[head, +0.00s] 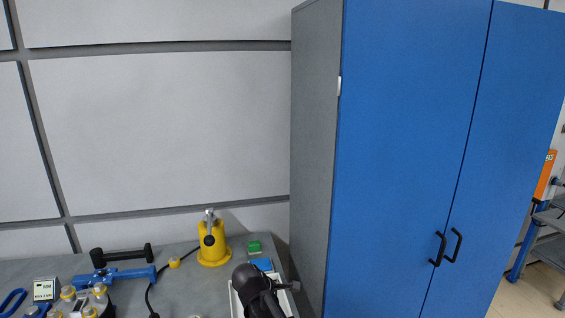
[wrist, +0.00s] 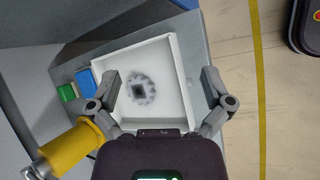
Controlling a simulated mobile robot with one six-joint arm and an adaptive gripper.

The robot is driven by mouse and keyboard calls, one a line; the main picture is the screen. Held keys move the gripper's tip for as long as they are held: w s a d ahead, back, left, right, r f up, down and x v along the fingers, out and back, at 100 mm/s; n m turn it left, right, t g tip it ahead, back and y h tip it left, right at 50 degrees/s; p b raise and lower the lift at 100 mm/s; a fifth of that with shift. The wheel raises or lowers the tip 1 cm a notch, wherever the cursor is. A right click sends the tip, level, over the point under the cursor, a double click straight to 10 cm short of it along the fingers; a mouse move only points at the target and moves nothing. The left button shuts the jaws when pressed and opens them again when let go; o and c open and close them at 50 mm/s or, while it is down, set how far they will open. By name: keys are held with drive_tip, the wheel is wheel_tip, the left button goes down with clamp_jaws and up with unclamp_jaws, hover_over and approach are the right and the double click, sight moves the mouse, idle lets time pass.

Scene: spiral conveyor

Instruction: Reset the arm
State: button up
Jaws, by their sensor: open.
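My gripper (wrist: 159,92) is open in the wrist view, its two fingers spread over a white square tray (wrist: 170,53). A grey gear-like part (wrist: 150,90) with a dark square centre lies in the tray between the fingers, apart from both. In the head view my dark arm end hangs over the same tray (head: 236,302) at the bottom, hiding most of it. I cannot see the fingertips there.
A yellow device (head: 214,246), a green block (head: 254,247) and a blue block (head: 261,265) stand close to the tray on the grey bench (head: 188,285). Blue tools (head: 112,275) lie left. A tall blue cabinet (head: 405,140) rises at the right.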

drive_tip(key=s+d+f+m+g+y, duration=0.1)
drive_tip(key=s+d+m+g+y, duration=0.1)
drive_tip(key=s+d+m, duration=0.3)
drive_tip(key=s+d+f+m+g+y, duration=0.2)
drive_tip(key=s+d+m, duration=0.4)
drive_tip(key=d+m, duration=0.5)
drive_tip(key=shift+s+d+f+m+y, duration=0.2)
drive_tip(key=shift+d+m+y, duration=0.2)
drive_tip(key=shift+d+y, duration=0.45)
